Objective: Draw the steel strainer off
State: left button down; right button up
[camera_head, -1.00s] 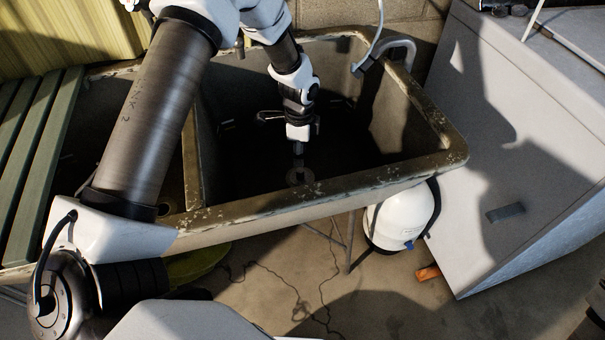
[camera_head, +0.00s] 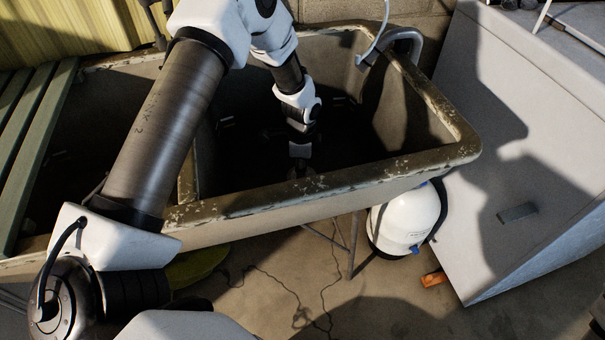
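My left gripper (camera_head: 300,166) points down into the right basin of the old stone sink (camera_head: 330,188). It is low near the basin floor, just behind the front rim. Its fingertips are dark and partly hidden by shadow and the rim, so I cannot tell whether they are open or shut. The steel strainer is not clearly visible; a faint greyish patch shows around the fingertips at the drain. I cannot tell whether the gripper touches it. My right gripper is not in view.
A curved grey pipe (camera_head: 404,38) and a pale hose stand at the basin's back right corner. A white tank (camera_head: 405,222) sits below the sink. A large grey cabinet (camera_head: 530,150) is on the right. Green slats (camera_head: 30,150) lie across the left basin.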

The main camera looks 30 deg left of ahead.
pick_arm(q)
jog(key=shift+r, duration=0.1)
notch_tip(320, 180, up, 5)
jog(key=p, duration=0.5)
jog(key=shift+r, duration=0.1)
dwell(0.3)
